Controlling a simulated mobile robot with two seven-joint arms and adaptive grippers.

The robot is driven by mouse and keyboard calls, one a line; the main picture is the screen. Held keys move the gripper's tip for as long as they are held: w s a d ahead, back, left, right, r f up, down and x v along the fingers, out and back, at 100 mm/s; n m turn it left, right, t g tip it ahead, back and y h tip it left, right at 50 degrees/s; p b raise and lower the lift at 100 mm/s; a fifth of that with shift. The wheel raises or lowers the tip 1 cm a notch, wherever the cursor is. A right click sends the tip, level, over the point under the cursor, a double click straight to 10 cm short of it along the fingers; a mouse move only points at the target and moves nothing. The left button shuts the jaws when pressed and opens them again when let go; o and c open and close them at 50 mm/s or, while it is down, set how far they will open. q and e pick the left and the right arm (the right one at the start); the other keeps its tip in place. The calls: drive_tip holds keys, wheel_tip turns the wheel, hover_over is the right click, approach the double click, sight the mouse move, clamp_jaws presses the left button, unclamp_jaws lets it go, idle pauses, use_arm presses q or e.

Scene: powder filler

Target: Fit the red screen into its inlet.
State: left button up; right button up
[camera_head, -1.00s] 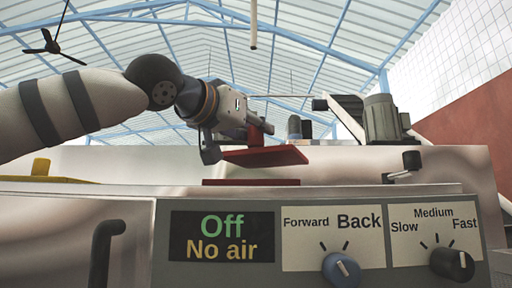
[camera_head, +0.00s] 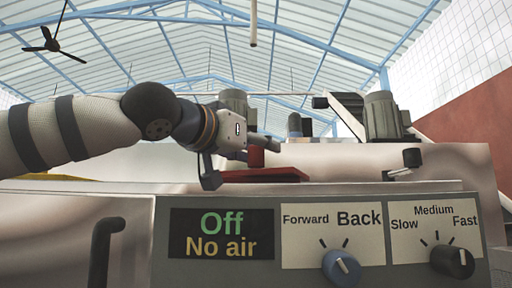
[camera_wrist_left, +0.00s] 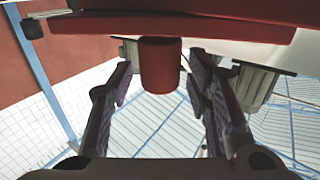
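The red screen (camera_head: 285,175) is a flat plate with a round red knob (camera_head: 256,158). In the head view it lies low over the machine top, nearly level. The red inlet piece seen earlier beneath it cannot be told apart from it, so I cannot tell how it is seated. My left gripper (camera_head: 232,166) is at the knob. In the left wrist view the screen's plate (camera_wrist_left: 90,40) crosses the top, and the knob (camera_wrist_left: 160,68) stands between the spread fingers of my left gripper (camera_wrist_left: 161,70), with narrow gaps on both sides. My right gripper is not in view.
The control panel (camera_head: 215,272) is in front, its display (camera_head: 222,235) reading Off and No air, with two knobs (camera_head: 341,268) (camera_head: 452,262). A black handle (camera_head: 103,250) is at left. A small lever (camera_head: 405,168) and a grey motor (camera_head: 383,117) stand to the right.

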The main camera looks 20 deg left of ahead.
use_arm(q)
drive_tip(key=shift+r, duration=0.25)
drive_tip(key=v, duration=1.2)
drive_tip(key=shift+r, duration=0.15)
